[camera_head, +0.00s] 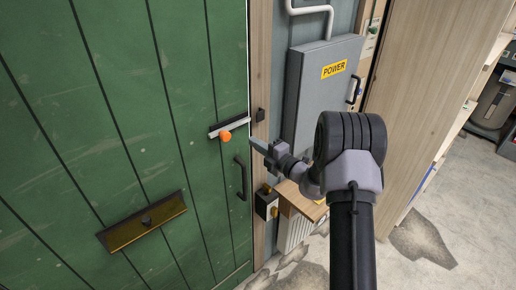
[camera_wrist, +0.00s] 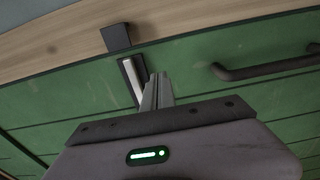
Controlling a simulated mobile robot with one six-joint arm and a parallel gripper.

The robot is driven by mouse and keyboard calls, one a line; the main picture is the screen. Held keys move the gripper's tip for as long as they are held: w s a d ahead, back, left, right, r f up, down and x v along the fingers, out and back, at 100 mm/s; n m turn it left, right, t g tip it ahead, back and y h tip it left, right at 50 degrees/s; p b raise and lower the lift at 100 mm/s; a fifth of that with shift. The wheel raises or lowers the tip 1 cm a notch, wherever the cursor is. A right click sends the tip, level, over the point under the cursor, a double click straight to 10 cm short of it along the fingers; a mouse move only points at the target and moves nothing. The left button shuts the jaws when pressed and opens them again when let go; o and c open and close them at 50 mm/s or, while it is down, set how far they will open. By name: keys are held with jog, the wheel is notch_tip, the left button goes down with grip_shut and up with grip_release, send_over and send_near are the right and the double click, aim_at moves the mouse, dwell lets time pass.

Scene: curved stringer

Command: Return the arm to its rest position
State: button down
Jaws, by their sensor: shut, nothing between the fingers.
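My gripper (camera_head: 257,144) is at the end of my arm in the head view, just right of the green door's edge and close to the door's sliding bolt. Its fingers are together with nothing between them. In the wrist view the shut fingers (camera_wrist: 158,90) point toward the door edge, beside the metal bolt (camera_wrist: 133,78). In the head view the bolt (camera_head: 236,123) carries an orange knob (camera_head: 225,136). A dark catch block (camera_head: 260,115) sits on the wooden frame right of the bolt. I cannot tell whether the fingers touch the bolt.
The green door (camera_head: 110,120) has a dark pull handle (camera_head: 241,178) and a brass mail slot (camera_head: 143,221). A grey power cabinet (camera_head: 322,95) stands behind my arm. A wooden panel (camera_head: 425,90) is at right. A small box (camera_head: 266,204) is low on the frame.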

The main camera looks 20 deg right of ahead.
jog(key=v, duration=0.9)
jog(key=s+a+r+n+g+y+b, duration=0.1)
jog(key=s+a+n+g+y+b, duration=0.15)
jog(key=a+n, duration=0.4)
jog(key=s+a+r+n+g+y+b, duration=0.2)
jog(key=a+n+g+y+b, duration=0.1)
jog(key=a+n, duration=0.4)
jog(key=s+a+f+n+g+h+b, duration=0.25)
jog(key=s+a+n+g+b, duration=0.35)
jog(key=s+a+n, duration=0.65)
jog(key=s+d+f+n+h+b, duration=0.3)
jog(key=s+n+h, duration=0.1)
jog(key=s+n, duration=0.3)
jog(key=s+d+f+n+h+b, duration=0.3)
jog(key=s+n, duration=0.5)
jog(key=n, duration=0.4)
jog(key=shift+s+d+t+h, duration=0.35)
jog(key=shift+d+h, duration=0.05)
jog(key=shift+d, duration=0.35)
